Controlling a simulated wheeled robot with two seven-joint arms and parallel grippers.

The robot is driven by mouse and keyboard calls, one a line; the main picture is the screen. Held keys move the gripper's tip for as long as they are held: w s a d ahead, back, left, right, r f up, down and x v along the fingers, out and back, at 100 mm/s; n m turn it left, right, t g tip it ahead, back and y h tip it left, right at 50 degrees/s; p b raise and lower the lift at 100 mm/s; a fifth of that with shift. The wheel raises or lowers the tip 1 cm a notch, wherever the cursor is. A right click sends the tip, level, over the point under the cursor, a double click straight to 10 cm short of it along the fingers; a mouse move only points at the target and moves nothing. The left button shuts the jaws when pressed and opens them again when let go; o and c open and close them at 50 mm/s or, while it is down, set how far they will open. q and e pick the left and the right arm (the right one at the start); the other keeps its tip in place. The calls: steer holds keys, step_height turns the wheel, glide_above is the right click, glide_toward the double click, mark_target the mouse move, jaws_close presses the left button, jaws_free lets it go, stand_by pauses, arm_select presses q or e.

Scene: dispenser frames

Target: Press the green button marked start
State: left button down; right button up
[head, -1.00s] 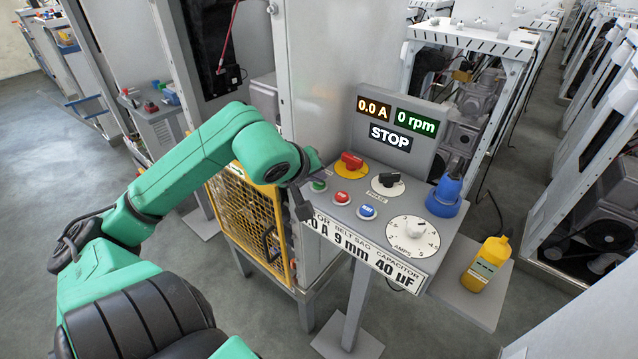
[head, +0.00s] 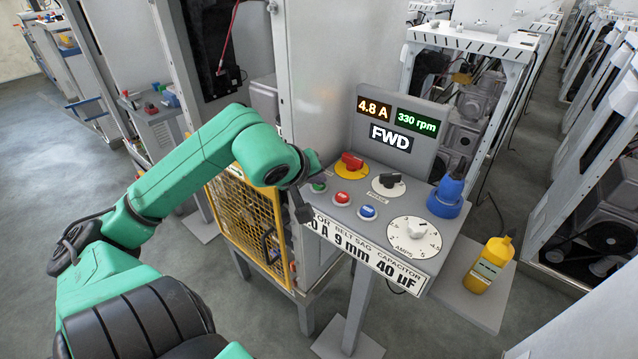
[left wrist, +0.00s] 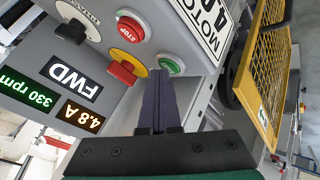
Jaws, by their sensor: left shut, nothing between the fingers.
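The green start button (head: 319,187) sits at the left edge of the grey control panel (head: 384,226), partly hidden by my gripper in the head view. In the left wrist view the green button (left wrist: 171,66) shows with its pale ring, just beyond my fingertips. My left gripper (head: 313,180) is shut and empty; its dark fingers (left wrist: 163,76) point at the button's edge. I cannot tell whether they touch it. The displays read 4.8 A (head: 374,108), 330 rpm (head: 417,122) and FWD (head: 390,137). My right gripper is not in view.
The red stop button (head: 342,198), a blue button (head: 367,211), a red selector on yellow (head: 351,166), a black selector (head: 388,183) and an amps dial (head: 414,236) share the panel. A blue tool (head: 447,196) stands at its right. A yellow bottle (head: 488,265) stands on a lower shelf.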

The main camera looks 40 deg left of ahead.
mark_target(317, 189)
arm_select(q)
steer(key=shift+r, duration=0.85)
steer(key=shift+r+p, duration=0.1)
steer(key=shift+p, duration=0.25)
steer(key=shift+r+p, duration=1.15)
steer(key=shift+r, duration=1.3)
steer(key=shift+f, duration=0.1)
